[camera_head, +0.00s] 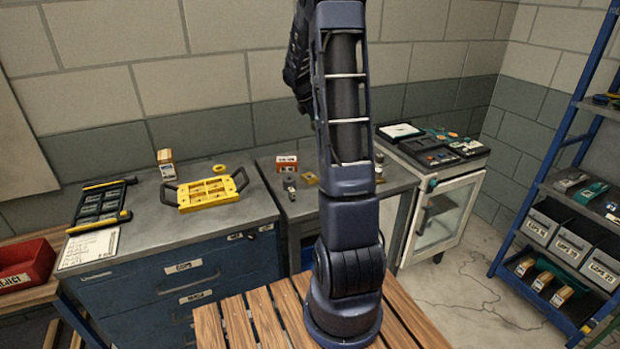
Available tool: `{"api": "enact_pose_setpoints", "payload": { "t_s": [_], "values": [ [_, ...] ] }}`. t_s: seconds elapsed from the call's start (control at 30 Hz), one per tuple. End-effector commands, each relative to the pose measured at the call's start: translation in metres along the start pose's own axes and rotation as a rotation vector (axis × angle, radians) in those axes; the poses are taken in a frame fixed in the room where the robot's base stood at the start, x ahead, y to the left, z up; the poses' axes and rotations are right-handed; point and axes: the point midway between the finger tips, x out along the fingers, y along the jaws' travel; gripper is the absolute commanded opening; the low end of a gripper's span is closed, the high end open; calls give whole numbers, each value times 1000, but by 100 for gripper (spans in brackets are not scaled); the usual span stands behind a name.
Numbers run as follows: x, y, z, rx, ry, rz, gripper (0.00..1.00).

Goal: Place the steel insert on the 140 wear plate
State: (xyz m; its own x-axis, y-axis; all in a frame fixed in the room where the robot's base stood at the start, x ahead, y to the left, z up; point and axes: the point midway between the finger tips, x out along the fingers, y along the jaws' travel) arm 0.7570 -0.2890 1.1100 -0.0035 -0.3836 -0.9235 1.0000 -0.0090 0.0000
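A small grey metal piece (289,184), which looks like the steel insert, stands on the grey bench left of my arm. A small brass-coloured block (310,178) lies just right of it. I cannot read a 140 mark anywhere, so I cannot tell which thing is the 140 wear plate. My arm rises through the middle and leaves the top of the picture. A dark part of it hangs behind the upper link, well above the bench. No fingertips can be made out, and my arm hides part of the bench.
A yellow tray (183,207) with handles, a yellow ring (219,168) and a tan box (166,170) stand on the left cabinet. A red-and-white box (286,163) stands behind the metal piece. A white glass-fronted cabinet (447,222) and blue shelving (533,205) are right.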

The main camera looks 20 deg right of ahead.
Motion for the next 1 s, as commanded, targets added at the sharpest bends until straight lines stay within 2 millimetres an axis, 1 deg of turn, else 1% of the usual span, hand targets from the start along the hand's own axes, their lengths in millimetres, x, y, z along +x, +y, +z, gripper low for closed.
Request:
{"api": "enact_pose_setpoints", "payload": {
  "t_s": [0.03,0.1,0.2,0.27,0.37,0.47,0.9,1.0],
  "values": [
    [-6,-8,-8,-2,0,2,0],
    [-11,-16,-18,-4,-1,3,0],
    [-16,-24,-28,-6,0,3,0],
    [-16,-27,-32,-6,0,3,0],
    [-8,-28,-38,-8,0,1,0],
    [9,-29,-45,-9,0,-1,0],
    [97,-28,-82,-10,1,-1,0],
    [112,-28,-88,-9,1,1,0]
  ]
}}
